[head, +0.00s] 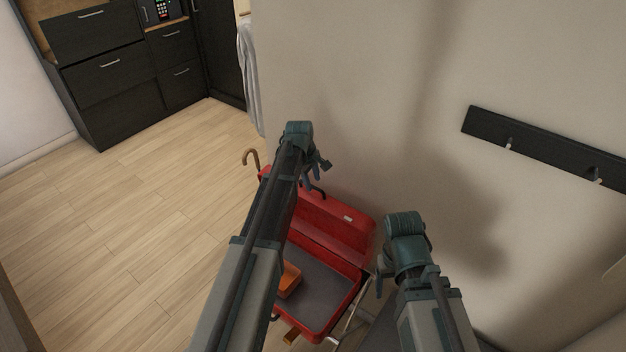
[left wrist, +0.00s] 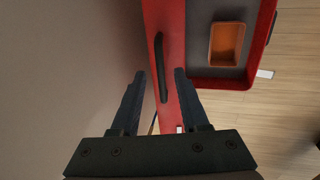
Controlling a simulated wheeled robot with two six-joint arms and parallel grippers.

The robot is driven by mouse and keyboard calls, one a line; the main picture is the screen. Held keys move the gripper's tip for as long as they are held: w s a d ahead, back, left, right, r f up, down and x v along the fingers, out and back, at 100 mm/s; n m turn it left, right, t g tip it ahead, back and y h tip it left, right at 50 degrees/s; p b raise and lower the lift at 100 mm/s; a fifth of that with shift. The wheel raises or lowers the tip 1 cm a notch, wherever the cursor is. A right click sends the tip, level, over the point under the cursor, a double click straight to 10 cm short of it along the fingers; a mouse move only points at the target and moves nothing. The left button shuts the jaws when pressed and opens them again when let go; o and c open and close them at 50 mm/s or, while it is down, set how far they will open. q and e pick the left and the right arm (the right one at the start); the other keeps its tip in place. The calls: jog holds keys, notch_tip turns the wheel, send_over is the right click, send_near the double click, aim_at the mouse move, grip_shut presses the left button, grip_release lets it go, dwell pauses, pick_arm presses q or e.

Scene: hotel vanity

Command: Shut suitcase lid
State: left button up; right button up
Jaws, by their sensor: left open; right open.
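The red suitcase (head: 334,302) stands open in the head view, its grey inside showing and its red lid (head: 335,217) raised toward the wall. My left arm hides part of it. My left gripper (head: 316,186) is open at the lid's upper edge. In the left wrist view its two fingers (left wrist: 156,92) are apart, with the black handle (left wrist: 161,66) of the red lid (left wrist: 178,85) in view between and beyond the fingertips. I cannot tell whether they touch it. My right gripper (head: 381,286) is open and empty, beside the suitcase's right side.
An orange-brown box (head: 289,279) lies in the suitcase and shows in the left wrist view (left wrist: 226,42). A cane handle (head: 251,157) stands behind the suitcase. The wall with a black hook rail (head: 545,148) is close on the right. Open wooden floor (head: 130,230) lies left.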

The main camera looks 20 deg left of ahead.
pick_arm(q)
jog(key=p+v, duration=1)
jog(key=v, duration=0.2)
jog(key=shift+p, duration=0.4)
